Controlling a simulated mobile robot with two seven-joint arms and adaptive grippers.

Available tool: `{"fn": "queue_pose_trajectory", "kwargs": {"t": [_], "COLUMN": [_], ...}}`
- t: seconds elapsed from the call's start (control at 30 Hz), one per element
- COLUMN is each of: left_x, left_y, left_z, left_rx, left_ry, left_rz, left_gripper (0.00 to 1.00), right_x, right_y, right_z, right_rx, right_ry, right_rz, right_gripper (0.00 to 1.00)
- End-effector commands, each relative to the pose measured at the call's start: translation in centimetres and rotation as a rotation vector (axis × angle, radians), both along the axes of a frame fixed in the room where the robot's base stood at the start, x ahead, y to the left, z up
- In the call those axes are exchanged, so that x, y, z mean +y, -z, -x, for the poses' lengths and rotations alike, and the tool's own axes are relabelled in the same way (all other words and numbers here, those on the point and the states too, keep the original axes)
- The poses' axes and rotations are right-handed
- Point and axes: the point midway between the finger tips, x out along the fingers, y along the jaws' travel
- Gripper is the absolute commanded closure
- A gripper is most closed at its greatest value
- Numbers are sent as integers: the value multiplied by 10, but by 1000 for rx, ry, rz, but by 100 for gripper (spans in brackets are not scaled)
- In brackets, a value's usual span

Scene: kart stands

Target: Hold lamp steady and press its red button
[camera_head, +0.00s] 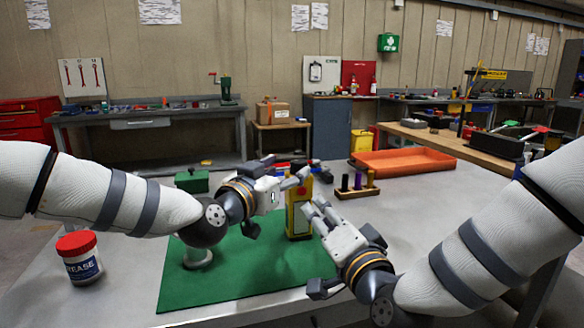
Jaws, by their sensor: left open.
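A grease tub (79,258) with a red lid stands at the left. A green box (192,181) and a wooden holder (357,192) with coloured cylinders stand behind the mat. An orange tray (403,163) lies farther back. The table right of the holder is clear.

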Motion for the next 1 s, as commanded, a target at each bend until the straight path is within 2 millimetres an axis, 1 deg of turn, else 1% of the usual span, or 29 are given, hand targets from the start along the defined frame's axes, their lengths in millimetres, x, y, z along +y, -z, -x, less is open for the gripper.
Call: {"fn": "queue_pose_trajectory", "kwargs": {"t": [0.03, 0.1, 0.2, 0.3, 0.43, 0.67, 0.7, 0.77, 0.8, 0.87, 0.9, 0.97, 1.0], "left_x": [-6, -14, -21, -26, -28, -28, -28, -28, -28, -28, -28, -28, -28], "left_y": [1, 1, 1, 1, 1, 1, 1, 1, 1, 1, 1, 1, 1], "left_z": [-11, -25, -40, -49, -55, -55, -55, -55, -55, -55, -55, -55, -55], "left_rx": [0, 1, 1, 0, 0, 1, 1, 0, 0, 0, 0, 0, 0], "left_ry": [-1, 0, 0, 2, 1, 2, 2, 2, 2, 1, 1, 1, 1], "left_rz": [0, 0, 0, -1, -1, -3, -3, -2, -2, -2, -2, -2, -2], "left_gripper": [44, 44, 44, 44, 44, 44, 53, 67, 76, 89, 98, 100, 100], "right_x": [0, 0, 0, 0, 0, 0, 0, 0, 0, 0, 0, 0, 0], "right_y": [0, 0, 0, 0, 0, 0, 0, 0, 0, 0, 0, 0, 0], "right_z": [0, 0, 0, 0, 0, 0, 0, 0, 0, 0, 0, 0, 0], "right_rx": [0, 0, 0, 0, 0, 0, 0, 0, 0, 0, 0, 0, 0], "right_ry": [0, 0, 0, 0, 0, 0, 0, 0, 0, 0, 0, 0, 0], "right_rz": [0, 0, 0, 0, 0, 0, 0, 0, 0, 0, 0, 0, 0], "right_gripper": [67, 67, 67, 67, 67, 67, 67, 67, 67, 67, 67, 67, 76]}}
